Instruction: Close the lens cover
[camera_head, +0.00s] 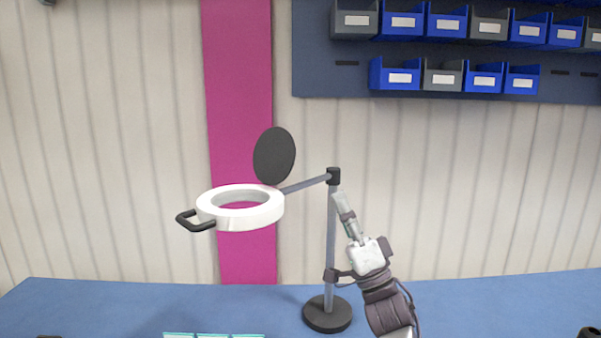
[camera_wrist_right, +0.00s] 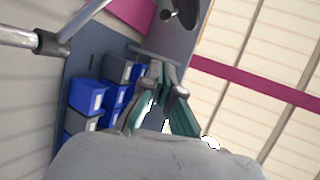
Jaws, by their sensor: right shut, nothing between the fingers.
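The lens cover (camera_head: 274,155) is a dark round disc. It stands raised, nearly upright, at the back edge of the white ring-shaped magnifier head (camera_head: 270,213), so the ring's opening is uncovered. A black handle (camera_head: 190,221) sticks out at the ring's left. A grey arm joins the ring to a post (camera_head: 331,235) on a round black base. My right gripper (camera_head: 338,196) points up, to the right of the cover and by the top of the post, apart from the cover. Its fingers (camera_wrist_right: 164,70) are shut and empty in the right wrist view. My left gripper is out of view.
The blue table (camera_head: 150,298) is mostly clear around the base (camera_head: 327,315). Pale teal-edged items (camera_head: 213,335) lie at the front edge. Blue and grey bins (camera_head: 402,76) hang on the wall panel at upper right. The post's black joint (camera_wrist_right: 48,42) shows in the wrist view.

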